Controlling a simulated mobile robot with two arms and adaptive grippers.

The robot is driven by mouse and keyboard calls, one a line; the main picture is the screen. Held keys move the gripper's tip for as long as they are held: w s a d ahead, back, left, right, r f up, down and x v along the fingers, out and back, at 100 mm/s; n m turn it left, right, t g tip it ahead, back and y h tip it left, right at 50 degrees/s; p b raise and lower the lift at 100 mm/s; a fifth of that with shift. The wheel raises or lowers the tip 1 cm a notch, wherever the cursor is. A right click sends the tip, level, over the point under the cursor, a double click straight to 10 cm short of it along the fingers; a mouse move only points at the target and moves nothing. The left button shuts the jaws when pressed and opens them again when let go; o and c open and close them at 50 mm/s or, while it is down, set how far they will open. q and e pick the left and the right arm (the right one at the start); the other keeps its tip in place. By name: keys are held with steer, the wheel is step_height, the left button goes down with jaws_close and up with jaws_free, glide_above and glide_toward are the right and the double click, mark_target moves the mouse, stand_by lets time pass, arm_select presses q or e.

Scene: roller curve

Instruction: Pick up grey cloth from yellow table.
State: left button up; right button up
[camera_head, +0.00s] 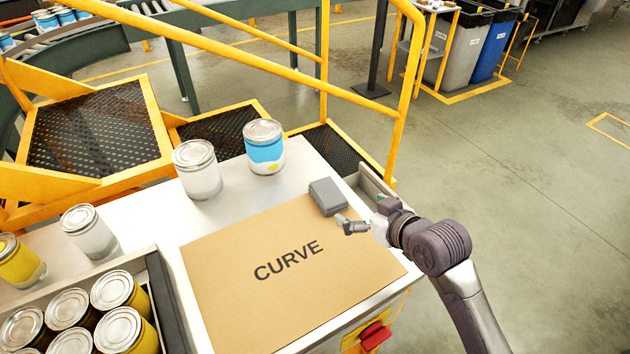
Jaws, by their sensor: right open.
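The grey cloth (327,197) looks like a small folded block. It lies near the right edge of the table (222,217), at the far right corner of the cardboard sheet marked CURVE. The table has a pale top, with yellow showing below its front edge. My right gripper (361,213) is open and empty, just to the right of and nearer than the cloth. One finger is close to the cloth's near corner; whether it touches I cannot tell. My left gripper is not in view.
A white can (197,170) and a blue-labelled can (264,147) stand behind the cardboard sheet (235,305). A crate (163,300) of several cans is at the left front. Yellow railings (398,130) rise behind the table. The cardboard is clear.

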mark_target(330, 194)
steer(key=shift+w+a, duration=0.15)
steer(key=shift+w, duration=0.15)
steer(key=x, duration=0.5)
steer(key=shift+w+a+p, duration=0.1)
steer(key=shift+a+p, duration=0.05)
steer(key=shift+p, duration=0.15)
steer(key=shift+x, duration=1.1)
steer(key=shift+w+a+f, duration=0.1)
steer(key=shift+w, duration=0.05)
steer(key=x, duration=0.1)
steer(key=p+x, duration=0.1)
steer(key=shift+w+a, duration=0.3)
steer(key=shift+a, duration=0.05)
steer(key=shift+x, duration=1.2)
steer(key=shift+s, duration=0.1)
steer(key=shift+c, duration=0.5)
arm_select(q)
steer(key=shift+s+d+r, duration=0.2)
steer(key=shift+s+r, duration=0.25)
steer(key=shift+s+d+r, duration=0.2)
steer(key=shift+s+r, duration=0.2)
arm_select(e)
steer(key=c, duration=1.1)
